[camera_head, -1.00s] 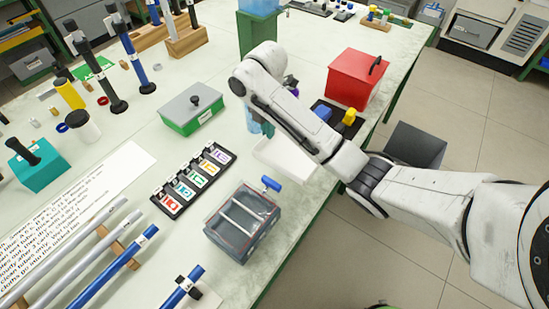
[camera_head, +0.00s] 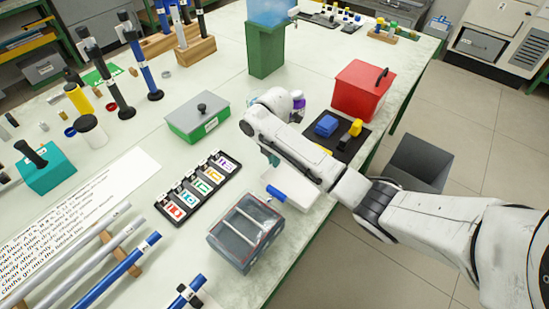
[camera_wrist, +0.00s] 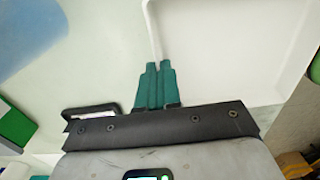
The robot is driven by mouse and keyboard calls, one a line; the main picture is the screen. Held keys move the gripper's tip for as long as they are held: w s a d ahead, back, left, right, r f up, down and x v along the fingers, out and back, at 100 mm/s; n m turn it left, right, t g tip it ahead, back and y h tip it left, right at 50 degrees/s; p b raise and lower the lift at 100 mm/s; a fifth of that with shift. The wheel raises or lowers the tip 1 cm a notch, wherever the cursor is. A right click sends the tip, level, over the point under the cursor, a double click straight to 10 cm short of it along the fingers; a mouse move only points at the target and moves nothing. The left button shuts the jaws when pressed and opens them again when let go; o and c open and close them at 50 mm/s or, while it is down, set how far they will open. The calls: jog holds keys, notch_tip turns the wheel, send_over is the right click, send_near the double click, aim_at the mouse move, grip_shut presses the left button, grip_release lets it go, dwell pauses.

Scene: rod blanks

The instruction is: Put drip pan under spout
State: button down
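The drip pan is a shallow white tray (camera_head: 298,193) near the table's right edge, beside the clear-lidded box. My arm hides its far part in the head view. In the wrist view its white floor (camera_wrist: 225,45) fills the upper right. My gripper (camera_wrist: 155,68) has its green fingers close together on the pan's thin rim. A blue water tank (camera_head: 272,10) stands on a green stand (camera_head: 266,50) at the back. I cannot make out a spout on it.
A label rack (camera_head: 198,190), a green-grey box (camera_head: 198,120), a red box (camera_head: 362,92) and a dark tray (camera_head: 345,146) surround the arm. Bare tabletop lies before the green stand.

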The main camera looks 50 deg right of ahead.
jog(key=shift+f, duration=0.2)
jog(key=c, duration=1.3)
grip_release()
jog(key=shift+c, duration=0.2)
jog(key=shift+r, duration=0.1)
notch_tip(320, 180, up, 12)
jog(key=p, duration=0.2)
jog(key=shift+r+p, duration=0.15)
jog(key=shift+p, duration=0.15)
